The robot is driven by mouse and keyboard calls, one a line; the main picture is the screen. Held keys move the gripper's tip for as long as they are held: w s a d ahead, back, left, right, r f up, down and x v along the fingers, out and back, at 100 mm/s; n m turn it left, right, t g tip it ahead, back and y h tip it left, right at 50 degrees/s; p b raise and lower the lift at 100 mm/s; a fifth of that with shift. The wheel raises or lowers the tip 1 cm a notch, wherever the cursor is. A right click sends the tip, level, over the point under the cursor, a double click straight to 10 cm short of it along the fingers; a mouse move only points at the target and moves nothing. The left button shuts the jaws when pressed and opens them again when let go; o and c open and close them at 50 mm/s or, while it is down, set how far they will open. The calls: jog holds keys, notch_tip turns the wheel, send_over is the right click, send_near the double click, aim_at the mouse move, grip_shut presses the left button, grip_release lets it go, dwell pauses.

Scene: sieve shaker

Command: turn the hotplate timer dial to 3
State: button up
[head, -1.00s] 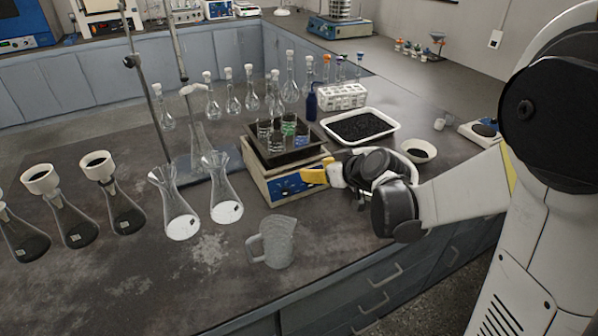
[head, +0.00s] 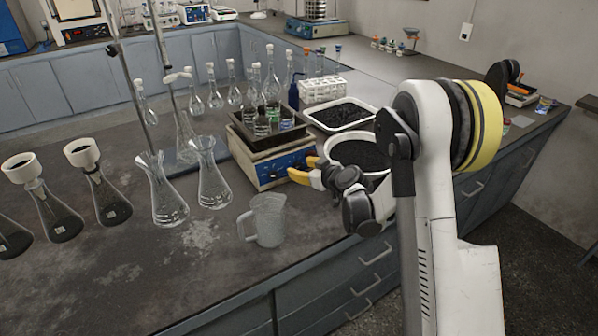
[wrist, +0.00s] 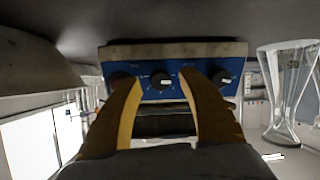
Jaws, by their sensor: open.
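The hotplate (head: 262,172) is a beige box with a blue front panel, standing on the dark bench in the head view. Its panel (wrist: 190,66) fills the upper middle of the wrist view. A middle dial (wrist: 161,80) with a white mark shows between my fingers. A right dial (wrist: 222,79) sits beside the right finger, and a left dial is mostly hidden behind the left finger. The labels are too small to read. My gripper (head: 302,168) has yellow fingers, open and empty in front of the panel. In the wrist view my gripper (wrist: 160,92) straddles the middle dial; contact cannot be told.
A dark tray (head: 240,128) with several beakers sits on the hotplate. A glass jug (head: 267,220) stands left of my gripper, near the front edge. Conical flasks (head: 212,180) stand further left. A white tray (head: 372,110) of dark grains lies behind.

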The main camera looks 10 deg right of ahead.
jog(key=shift+x, duration=0.9)
grip_shut()
